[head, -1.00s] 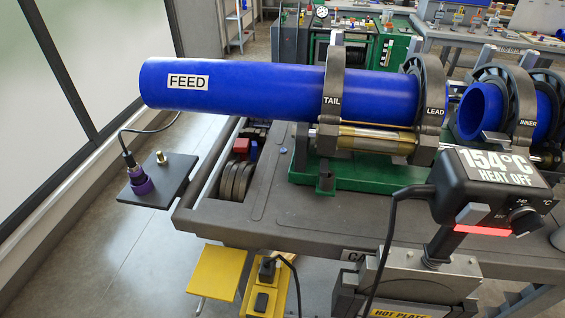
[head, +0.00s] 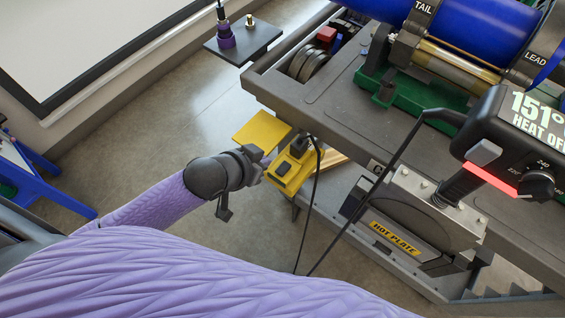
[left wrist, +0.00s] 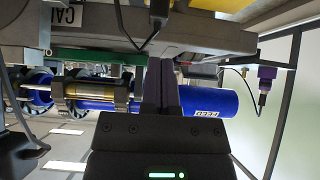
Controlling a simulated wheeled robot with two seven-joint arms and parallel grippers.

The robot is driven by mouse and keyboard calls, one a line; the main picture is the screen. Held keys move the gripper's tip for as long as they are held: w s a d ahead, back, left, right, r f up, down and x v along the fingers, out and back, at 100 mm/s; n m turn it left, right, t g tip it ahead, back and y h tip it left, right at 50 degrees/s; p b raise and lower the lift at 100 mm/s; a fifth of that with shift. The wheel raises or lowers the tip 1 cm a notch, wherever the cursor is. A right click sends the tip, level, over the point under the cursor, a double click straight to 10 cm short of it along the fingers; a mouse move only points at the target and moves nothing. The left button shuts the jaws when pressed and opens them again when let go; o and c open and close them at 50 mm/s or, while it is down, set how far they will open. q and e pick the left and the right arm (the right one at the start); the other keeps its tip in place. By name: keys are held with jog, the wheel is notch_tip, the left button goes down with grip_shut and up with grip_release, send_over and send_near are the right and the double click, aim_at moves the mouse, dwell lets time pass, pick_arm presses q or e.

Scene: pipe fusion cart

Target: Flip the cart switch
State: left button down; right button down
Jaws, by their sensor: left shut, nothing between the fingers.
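The yellow power box (head: 290,182) sits low at the cart's near left corner, with a black plug and cable at its top. A small black switch (head: 283,168) shows on its face, close to my left fingertips; I cannot tell whether they touch or which way the switch is set. My left gripper (head: 261,164) is shut and empty, just left of the box. In the left wrist view, which appears upside down, its closed fingers (left wrist: 162,88) point toward the cart's edge near the black plug (left wrist: 157,14). My right gripper is out of view.
A yellow flap (head: 262,131) lies just above my gripper. The black cable (head: 315,200) hangs right of the box. The hot plate unit (head: 408,225) and heater display (head: 515,135) stand right; the blue pipe (head: 385,12) lies above. Open floor is left.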

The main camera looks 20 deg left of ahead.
pick_arm(q)
jog(key=b, duration=0.5)
send_over(288, 162)
jog(key=s, duration=0.2)
jog(key=f, duration=0.7)
jog(key=shift+a+f, duration=0.35)
notch_tip(288, 162, down, 2)
jog(key=shift+f+b, duration=0.25)
jog(key=shift+b, duration=0.6)
jog(key=shift+f, duration=0.5)
jog(key=shift+w+g, duration=0.1)
jog(key=shift+g, duration=0.2)
jog(key=shift+f, duration=0.15)
